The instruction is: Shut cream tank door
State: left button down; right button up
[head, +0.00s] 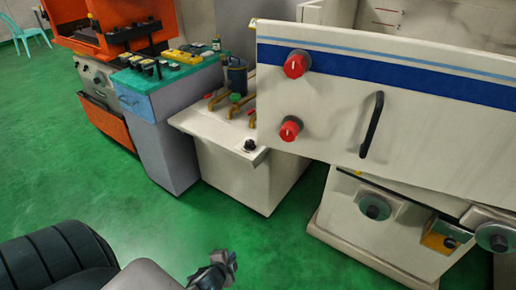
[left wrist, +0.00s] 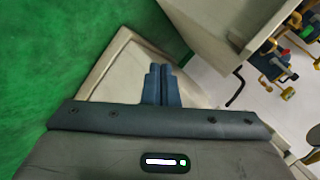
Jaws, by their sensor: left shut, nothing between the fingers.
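The cream tank door (head: 420,120) is a broad panel at the right of the head view, with a blue stripe, two red knobs and a black bar handle (head: 371,125). It stands in front of the cream tank body (head: 385,20), which shows above its top edge; how wide the gap is I cannot tell. My left gripper (head: 228,262) is low in the head view, over the floor and well apart from the door. In the left wrist view its two fingers (left wrist: 161,84) are together and empty, with a cream surface behind them. My right gripper is not seen.
A cream cabinet (head: 240,170) with brass pipes stands left of the door. Beyond it are a grey cabinet with a teal top (head: 170,75) and an orange machine (head: 105,30). A cream base with dark knobs (head: 350,225) sits below the door. Green floor lies clear in front.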

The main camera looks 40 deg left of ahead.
pick_arm(q)
jog(key=w+d+r+m+t+p, duration=0.1)
jog(key=w+r+m+t, duration=0.1)
jog(key=r, duration=1.1)
jog(key=w+d+r+m+t+p, duration=0.1)
jog(key=w+r+m+t+p, duration=0.15)
jog(key=r, duration=1.05)
jog(key=m+t+y+p, duration=0.1)
jog(key=m+t, duration=0.1)
jog(key=t, duration=0.1)
send_near(262, 132)
jog(key=shift+n, duration=0.25)
jog(key=p+x, duration=0.5)
jog(key=p, duration=0.1)
jog(key=shift+w+r, duration=0.2)
jog(key=shift+w, duration=0.2)
jog(key=shift+w+a+f, duration=0.15)
jog(key=shift+w, duration=0.3)
